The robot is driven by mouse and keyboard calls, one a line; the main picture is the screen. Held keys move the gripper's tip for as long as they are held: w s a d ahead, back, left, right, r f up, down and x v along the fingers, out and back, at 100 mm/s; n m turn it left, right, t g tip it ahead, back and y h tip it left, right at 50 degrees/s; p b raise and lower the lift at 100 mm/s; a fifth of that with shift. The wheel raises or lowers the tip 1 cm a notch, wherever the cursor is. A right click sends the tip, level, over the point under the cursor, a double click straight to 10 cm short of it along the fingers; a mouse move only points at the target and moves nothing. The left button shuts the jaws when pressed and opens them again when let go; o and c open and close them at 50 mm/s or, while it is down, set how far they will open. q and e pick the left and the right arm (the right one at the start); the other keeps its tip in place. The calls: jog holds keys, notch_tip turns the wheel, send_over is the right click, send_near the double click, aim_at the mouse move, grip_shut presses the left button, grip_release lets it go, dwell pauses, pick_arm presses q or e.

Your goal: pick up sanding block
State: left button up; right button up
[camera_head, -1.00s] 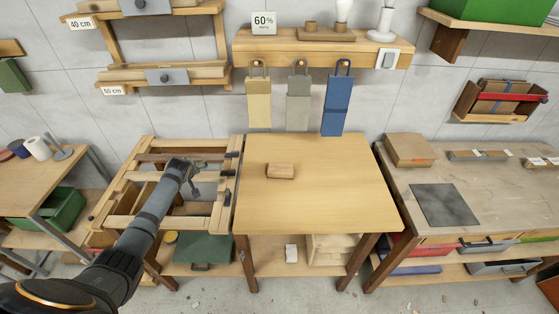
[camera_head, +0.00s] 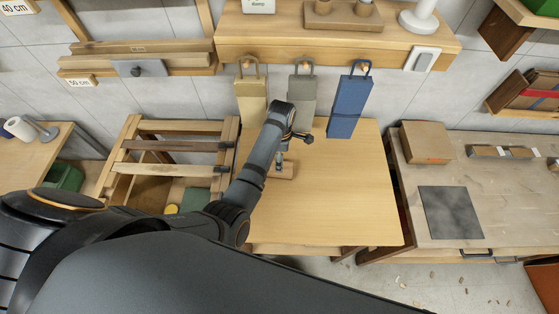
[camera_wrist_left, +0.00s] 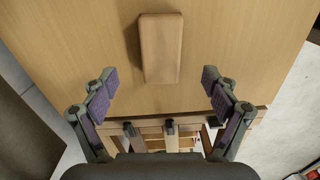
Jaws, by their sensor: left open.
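The sanding block (camera_wrist_left: 161,48) is a small tan wooden block lying on the light wooden table. In the wrist view it sits at the top middle, ahead of my left gripper (camera_wrist_left: 157,88) and between the lines of its two fingers. The fingers are spread wide, with purple pads, and touch nothing. In the head view the block (camera_head: 284,172) is partly hidden by my left gripper (camera_head: 280,158), which hangs above it. My right gripper shows in neither view.
The table (camera_head: 330,200) is otherwise bare. A wooden frame rack (camera_head: 172,155) stands to its left. A workbench with a dark square plate (camera_head: 450,212) stands to its right. Strips on hooks, one of them blue (camera_head: 349,105), hang from the shelf behind (camera_head: 300,42).

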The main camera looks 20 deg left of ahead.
pick_arm(q)
jog(key=shift+s+f, duration=0.35)
jog(key=shift+f, duration=0.45)
jog(key=shift+w+f, duration=0.1)
jog(key=shift+f, duration=0.2)
jog(key=shift+w+a+f, duration=0.1)
jog(key=shift+w+f, duration=0.05)
jog(key=f, duration=0.1)
jog(key=f+b, duration=0.1)
jog(key=shift+a+f, duration=0.2)
jog(key=shift+f, duration=0.1)
notch_tip(320, 180, down, 3)
jog(key=b, duration=0.3)
jog(key=shift+r, duration=0.2)
jog(key=shift+f, duration=0.1)
jog(key=shift+r, duration=0.2)
jog(key=c, duration=1.3)
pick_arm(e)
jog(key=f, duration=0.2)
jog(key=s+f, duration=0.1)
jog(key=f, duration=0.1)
